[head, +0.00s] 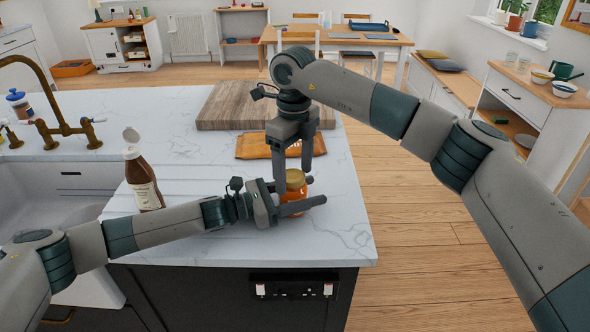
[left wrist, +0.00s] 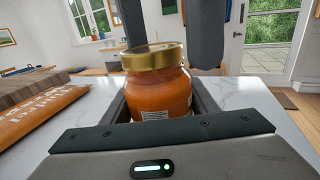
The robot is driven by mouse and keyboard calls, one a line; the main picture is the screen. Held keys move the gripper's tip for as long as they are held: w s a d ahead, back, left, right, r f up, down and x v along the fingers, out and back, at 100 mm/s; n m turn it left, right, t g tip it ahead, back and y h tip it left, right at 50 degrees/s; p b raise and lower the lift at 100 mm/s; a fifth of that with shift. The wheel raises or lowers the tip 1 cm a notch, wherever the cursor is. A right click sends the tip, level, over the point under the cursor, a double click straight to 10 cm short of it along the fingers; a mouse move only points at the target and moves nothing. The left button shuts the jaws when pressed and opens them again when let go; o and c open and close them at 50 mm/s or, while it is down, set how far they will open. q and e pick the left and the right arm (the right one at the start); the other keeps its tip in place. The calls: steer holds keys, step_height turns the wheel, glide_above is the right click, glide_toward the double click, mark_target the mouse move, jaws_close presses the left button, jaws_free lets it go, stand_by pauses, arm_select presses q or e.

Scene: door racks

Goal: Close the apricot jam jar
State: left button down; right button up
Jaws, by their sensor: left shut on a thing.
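The apricot jam jar (head: 293,194) is orange with a gold lid (head: 295,175), upright at the front right of the marble counter. In the left wrist view the jar (left wrist: 158,95) wears its gold lid (left wrist: 153,57), which looks slightly tilted; whether it is screwed down I cannot tell. My left gripper (head: 300,196) is shut on the jar body, low down. My right gripper (head: 293,168) points down from above. Its fingers are apart, over and beside the lid, with nothing seen clamped between them; they also show in the left wrist view (left wrist: 172,45).
An orange packet (head: 255,148) lies behind the jar, in front of a wooden board (head: 215,110). A brown bottle (head: 143,185) with its white cap flipped open stands left, near the sink (head: 60,190). The counter's right edge is close to the jar.

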arm_select(q)
steer(key=shift+s+d, duration=0.1)
steer(key=shift+s, duration=0.05)
arm_select(e)
steer(key=shift+w, duration=0.15)
steer(key=shift+r, duration=0.1)
steer(key=shift+r, duration=0.2)
arm_select(q)
steer(key=shift+s+d, duration=0.1)
arm_select(e)
step_height(320, 180, up, 11)
steer(key=shift+r, duration=0.2)
arm_select(q)
steer(key=c, duration=0.6)
jaws_free()
arm_select(e)
steer(key=shift+f, duration=0.1)
